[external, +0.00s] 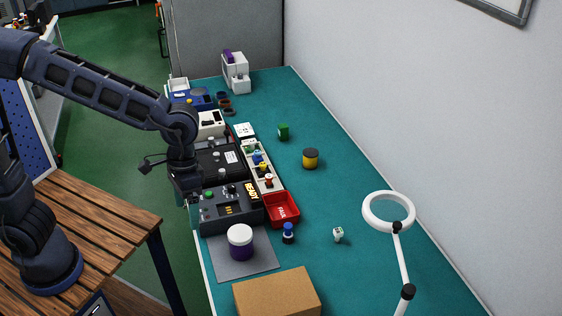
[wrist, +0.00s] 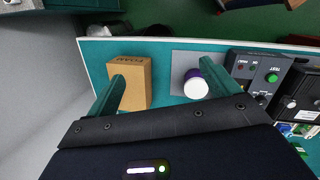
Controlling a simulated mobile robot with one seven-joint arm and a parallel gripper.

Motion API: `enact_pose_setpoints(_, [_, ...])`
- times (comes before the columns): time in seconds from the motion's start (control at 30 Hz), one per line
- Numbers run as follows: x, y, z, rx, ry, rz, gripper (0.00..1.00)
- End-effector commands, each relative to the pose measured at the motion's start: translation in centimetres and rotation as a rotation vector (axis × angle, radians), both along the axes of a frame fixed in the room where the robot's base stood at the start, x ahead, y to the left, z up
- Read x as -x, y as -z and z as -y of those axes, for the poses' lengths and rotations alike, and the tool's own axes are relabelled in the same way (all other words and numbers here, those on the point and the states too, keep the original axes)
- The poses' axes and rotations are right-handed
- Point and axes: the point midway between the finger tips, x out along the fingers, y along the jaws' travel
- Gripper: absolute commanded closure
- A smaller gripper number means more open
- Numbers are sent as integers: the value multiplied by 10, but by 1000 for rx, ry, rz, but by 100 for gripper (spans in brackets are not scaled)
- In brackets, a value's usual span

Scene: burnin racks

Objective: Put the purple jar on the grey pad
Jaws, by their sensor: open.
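The purple jar (external: 240,243) with a white lid stands upright on the grey pad (external: 231,268) near the front of the teal bench. In the wrist view the jar (wrist: 196,84) is on the pad (wrist: 184,59) too, partly behind the right finger. My gripper (external: 186,197) is above the bench's left edge, behind the jar and apart from it. In the wrist view my gripper (wrist: 160,85) has its fingers wide apart, with nothing between them held.
A cardboard box (external: 277,295) lies just in front of the pad. A test unit (external: 230,207) and a red tray (external: 282,209) stand behind it. A blue-capped bottle (external: 288,233) is to the right, and a ring lamp (external: 389,211) stands further right. The bench's right side is mostly clear.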

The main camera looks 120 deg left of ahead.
Motion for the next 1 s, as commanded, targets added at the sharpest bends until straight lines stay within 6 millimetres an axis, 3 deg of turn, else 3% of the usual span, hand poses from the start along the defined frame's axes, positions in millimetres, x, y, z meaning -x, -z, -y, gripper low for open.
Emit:
enact_pose_setpoints(0.2, [36,-32,58,-74,192,84,12])
enact_pose_setpoints(0.5, [95,-57,122,-182,449,195,12])
enact_pose_setpoints(0.8, [160,-63,169,-298,700,307,12])
enact_pose_setpoints(1.0, [197,-60,189,-373,845,375,12])
